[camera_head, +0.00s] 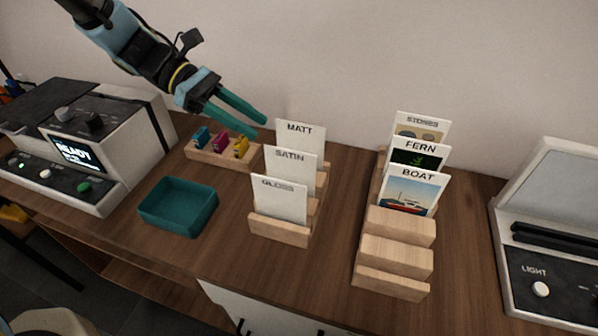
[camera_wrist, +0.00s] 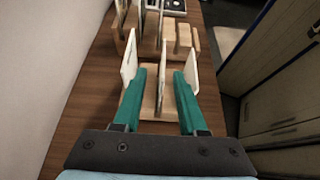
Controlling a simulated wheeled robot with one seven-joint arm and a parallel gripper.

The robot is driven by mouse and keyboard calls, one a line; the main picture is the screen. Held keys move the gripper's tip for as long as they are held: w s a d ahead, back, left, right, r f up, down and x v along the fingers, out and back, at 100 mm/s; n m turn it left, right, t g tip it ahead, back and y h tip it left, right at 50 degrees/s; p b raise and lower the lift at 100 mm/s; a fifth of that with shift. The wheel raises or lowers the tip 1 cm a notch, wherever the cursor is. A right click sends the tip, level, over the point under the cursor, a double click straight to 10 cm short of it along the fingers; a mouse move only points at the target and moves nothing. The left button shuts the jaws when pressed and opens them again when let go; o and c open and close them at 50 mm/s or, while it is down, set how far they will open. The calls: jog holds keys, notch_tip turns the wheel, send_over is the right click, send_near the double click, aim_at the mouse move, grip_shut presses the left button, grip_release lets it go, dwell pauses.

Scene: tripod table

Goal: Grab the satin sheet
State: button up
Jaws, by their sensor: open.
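The satin sheet (camera_head: 291,164), a white card labelled SATIN, stands in the middle slot of a stepped wooden rack (camera_head: 279,231). The matt sheet (camera_head: 301,134) is behind it and the gloss sheet (camera_head: 279,199) in front, overlapping its lower part. My gripper (camera_head: 258,121) is open and empty, above and left of the rack in the head view. In the wrist view, its teal fingers (camera_wrist: 160,72) point toward the rack. The satin sheet (camera_wrist: 162,88) shows edge-on between them, apart from both. The other two sheets show outside the fingers.
A second rack (camera_head: 393,279) to the right holds the STONES, FERN and BOAT cards. A teal tray (camera_head: 178,219) is empty. A small holder (camera_head: 221,157) with coloured items sits below my arm. A READY machine (camera_head: 82,155) is left, a LIGHT device (camera_head: 548,270) right. The wall is behind.

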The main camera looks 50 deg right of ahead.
aim_at(284, 149)
jog(key=shift+a+p+x, duration=0.15)
jog(key=shift+p+x, duration=0.6)
jog(key=shift+x, duration=1.6)
jog(key=shift+a+p+x, duration=0.15)
jog(key=shift+p+x, duration=0.55)
jog(key=shift+x, duration=1.65)
jog(key=shift+f, duration=0.15)
grip_shut()
